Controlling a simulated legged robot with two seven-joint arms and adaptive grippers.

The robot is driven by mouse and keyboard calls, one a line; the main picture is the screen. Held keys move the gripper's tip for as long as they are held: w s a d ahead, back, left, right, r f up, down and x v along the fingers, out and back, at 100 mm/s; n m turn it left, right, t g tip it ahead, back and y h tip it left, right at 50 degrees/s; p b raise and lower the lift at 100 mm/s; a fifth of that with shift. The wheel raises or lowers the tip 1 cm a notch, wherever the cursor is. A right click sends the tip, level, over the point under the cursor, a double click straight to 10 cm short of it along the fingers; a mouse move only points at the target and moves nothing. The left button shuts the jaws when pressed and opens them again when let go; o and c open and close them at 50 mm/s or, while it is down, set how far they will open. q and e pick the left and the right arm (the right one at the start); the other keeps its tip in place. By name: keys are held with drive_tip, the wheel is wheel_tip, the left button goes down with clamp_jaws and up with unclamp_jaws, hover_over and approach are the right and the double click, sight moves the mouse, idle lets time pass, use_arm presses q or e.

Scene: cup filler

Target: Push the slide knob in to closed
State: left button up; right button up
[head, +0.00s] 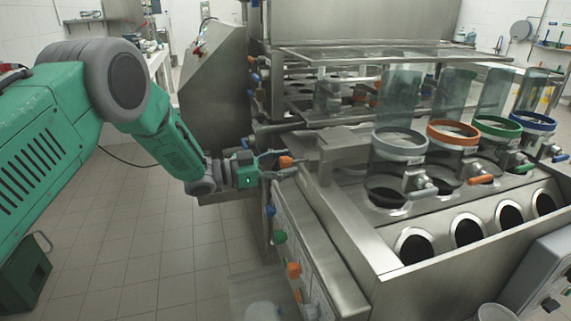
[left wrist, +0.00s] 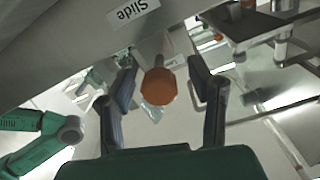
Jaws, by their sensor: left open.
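The slide knob is an orange, many-sided knob (left wrist: 159,88) on a short metal stem. A "Slide" label (left wrist: 133,12) is on the metal panel above it in the left wrist view. My left gripper (left wrist: 161,68) is open, with one dark finger on each side of the knob. Clear gaps show between the knob and both fingers. In the head view, my left gripper (head: 272,162) is at the near left corner of the machine, with the orange knob (head: 286,162) at its tips. How far the stem sticks out is hard to tell. My right gripper is not in view.
The steel machine front (head: 315,250) carries a blue knob (head: 271,210), a green knob (head: 280,237) and an orange knob (head: 293,270) below the gripper. Clear cylinders with coloured rings, such as the orange ring (head: 453,132), stand on the right. The tiled floor (head: 150,250) at left is open.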

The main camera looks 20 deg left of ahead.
use_arm(q)
drive_tip(key=shift+a, duration=0.1)
clamp_jaws()
drive_tip(key=shift+b+x, duration=0.4)
drive_tip(key=shift+x, duration=1.25)
drive_tip(key=shift+r, duration=0.15)
unclamp_jaws()
drive_tip(key=v, duration=1.1)
drive_tip(key=shift+s+a, duration=0.2)
drive_tip(key=shift+a, duration=0.15)
